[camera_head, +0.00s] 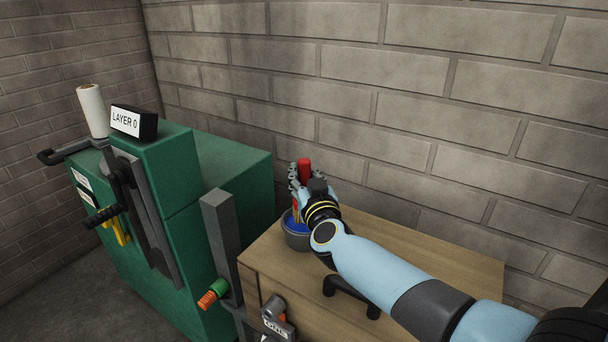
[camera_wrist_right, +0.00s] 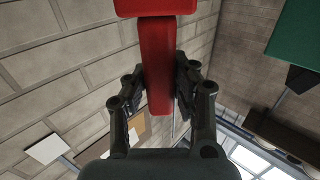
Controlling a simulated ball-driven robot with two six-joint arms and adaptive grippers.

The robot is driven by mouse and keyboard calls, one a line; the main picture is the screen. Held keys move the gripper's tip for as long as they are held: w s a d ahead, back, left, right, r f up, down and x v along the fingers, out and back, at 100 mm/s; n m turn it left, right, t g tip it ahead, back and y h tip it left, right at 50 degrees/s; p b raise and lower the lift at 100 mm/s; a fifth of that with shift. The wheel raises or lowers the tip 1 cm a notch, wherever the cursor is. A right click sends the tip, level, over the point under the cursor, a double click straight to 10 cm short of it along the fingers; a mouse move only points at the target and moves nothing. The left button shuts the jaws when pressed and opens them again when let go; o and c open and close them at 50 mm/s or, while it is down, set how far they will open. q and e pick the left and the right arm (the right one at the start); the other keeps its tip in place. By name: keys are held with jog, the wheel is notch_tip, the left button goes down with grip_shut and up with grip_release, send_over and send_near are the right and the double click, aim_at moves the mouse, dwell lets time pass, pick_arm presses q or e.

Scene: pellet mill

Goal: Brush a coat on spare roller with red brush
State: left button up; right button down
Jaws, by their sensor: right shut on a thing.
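My right gripper (camera_head: 299,186) is shut on the red brush (camera_head: 304,166), whose red end sticks up above the fingers. In the right wrist view the fingers (camera_wrist_right: 160,90) press on both sides of the brush's red handle (camera_wrist_right: 157,55), with a wider red part at the top edge. Below the gripper stands a dark pot with blue inside (camera_head: 297,240) on the wooden bench; the brush's lower end is at or in it, and I cannot tell how deep. A white upright roller (camera_head: 92,110), perhaps the spare roller, stands at the far left. My left gripper is out of view.
A green machine (camera_head: 235,170) fills the left, with a black display (camera_head: 134,121) reading "LAYER 0" on top. A grey post (camera_head: 220,235) stands between it and the wooden bench (camera_head: 400,245). A brick wall closes the back.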

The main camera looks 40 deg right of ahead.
aim_at(304, 159)
jog(key=shift+f+b, duration=2.2)
jog(key=shift+f, duration=0.7)
notch_tip(304, 159, up, 11)
jog(key=p, duration=1.2)
jog(key=shift+r, duration=0.1)
dwell(0.3)
